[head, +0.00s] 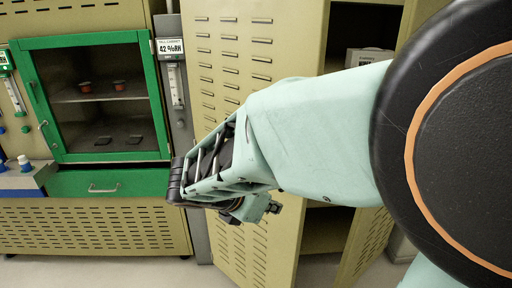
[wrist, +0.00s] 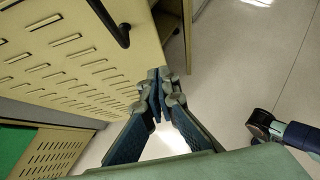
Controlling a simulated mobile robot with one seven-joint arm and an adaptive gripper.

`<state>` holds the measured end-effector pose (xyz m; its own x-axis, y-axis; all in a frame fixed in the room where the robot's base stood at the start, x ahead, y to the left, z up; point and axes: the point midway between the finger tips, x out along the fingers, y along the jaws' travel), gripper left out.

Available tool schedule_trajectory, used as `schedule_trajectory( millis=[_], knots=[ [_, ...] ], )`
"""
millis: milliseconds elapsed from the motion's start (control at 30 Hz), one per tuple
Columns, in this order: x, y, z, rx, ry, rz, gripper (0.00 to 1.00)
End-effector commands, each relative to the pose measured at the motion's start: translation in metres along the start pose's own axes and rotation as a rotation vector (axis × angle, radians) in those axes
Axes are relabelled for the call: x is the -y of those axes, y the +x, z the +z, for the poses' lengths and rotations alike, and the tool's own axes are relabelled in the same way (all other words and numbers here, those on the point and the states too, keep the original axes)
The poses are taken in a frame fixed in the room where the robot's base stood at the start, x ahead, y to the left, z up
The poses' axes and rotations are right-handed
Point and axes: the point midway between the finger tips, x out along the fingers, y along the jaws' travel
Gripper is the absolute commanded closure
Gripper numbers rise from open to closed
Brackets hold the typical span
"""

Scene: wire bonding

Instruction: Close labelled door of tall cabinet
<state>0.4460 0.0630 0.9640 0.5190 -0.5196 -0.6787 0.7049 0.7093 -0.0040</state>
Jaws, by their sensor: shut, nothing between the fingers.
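The tall beige cabinet (head: 345,20) stands open in the head view, with its dark inside showing. Its slotted left door (head: 228,70) is swung out at an angle. In the wrist view a slotted beige door panel (wrist: 80,55) with a black bar handle (wrist: 112,24) fills the upper left. A second slotted panel (head: 366,235) shows at the lower right, also angled out. No door label is readable. My gripper (head: 178,182) is shut and empty in front of the left door. In the wrist view its fingertips (wrist: 162,78) appear close to the panel's edge; contact cannot be told.
A green-framed glass cabinet (head: 50,100) with a green drawer (head: 112,181) stands to the left. A grey post (head: 188,130) carries a 42 %RH sign (head: 170,47). A box (head: 368,57) sits inside the tall cabinet.

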Motion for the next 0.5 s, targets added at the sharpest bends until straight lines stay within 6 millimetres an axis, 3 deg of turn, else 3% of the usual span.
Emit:
schedule_trajectory(
  millis=[400, 500],
  knots=[
    [0.001, 0.089, -0.002, -0.002, 0.006, -0.005, 1.0],
    [0.001, 0.1, 0.011, -0.001, 0.01, -0.004, 1.0]
  ],
)
